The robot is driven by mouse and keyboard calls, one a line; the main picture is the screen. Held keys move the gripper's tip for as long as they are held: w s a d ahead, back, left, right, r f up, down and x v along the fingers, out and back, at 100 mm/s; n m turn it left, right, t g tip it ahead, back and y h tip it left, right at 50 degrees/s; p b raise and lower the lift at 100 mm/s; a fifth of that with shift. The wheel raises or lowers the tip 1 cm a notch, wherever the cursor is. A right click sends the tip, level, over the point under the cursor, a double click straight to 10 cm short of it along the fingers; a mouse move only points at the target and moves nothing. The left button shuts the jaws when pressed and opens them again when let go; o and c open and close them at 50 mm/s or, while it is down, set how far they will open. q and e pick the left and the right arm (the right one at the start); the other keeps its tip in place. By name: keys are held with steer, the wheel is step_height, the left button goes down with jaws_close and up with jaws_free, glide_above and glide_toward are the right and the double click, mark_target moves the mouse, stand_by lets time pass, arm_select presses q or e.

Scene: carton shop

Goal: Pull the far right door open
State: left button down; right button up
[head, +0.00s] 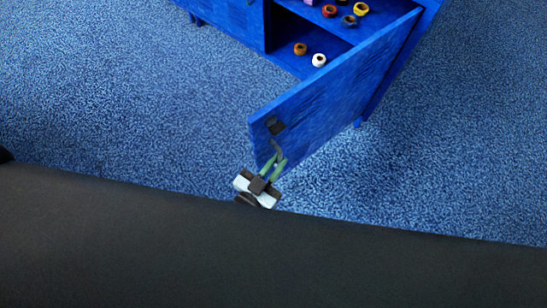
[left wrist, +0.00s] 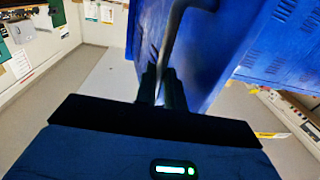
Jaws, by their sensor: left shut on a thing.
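The far right door (head: 335,85) of the blue cabinet stands wide open, swung out from its right edge toward me. It is a blue panel and also shows in the left wrist view (left wrist: 212,50). My left gripper (head: 273,163) is at the door's free edge, shut on the door handle. The handle is a grey curved bar in the left wrist view (left wrist: 173,40), running up from between the dark fingers. In the head view the handle is mostly hidden by the door and fingers. My right gripper is not in view.
Behind the open door, the cabinet interior (head: 284,32) shows several small ring-like items, among them a white one (head: 319,60) and an orange-brown one (head: 300,49). A closed blue front (head: 230,20) is to the left. Blue speckled floor (head: 150,110) is clear around the door.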

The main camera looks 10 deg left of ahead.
arm_select(q)
steer(key=shift+d+r, duration=0.35)
steer(key=shift+d, duration=0.1)
steer(key=c, duration=1.6)
jaws_free()
steer(key=shift+o, duration=0.6)
steer(key=shift+a+f, duration=0.1)
steer(key=shift+f, duration=0.1)
steer(key=shift+s, duration=0.1)
steer(key=p+v, duration=0.1)
steer(key=v, duration=0.6)
steer(key=shift+s+a, duration=0.25)
steer(key=shift+s, duration=0.05)
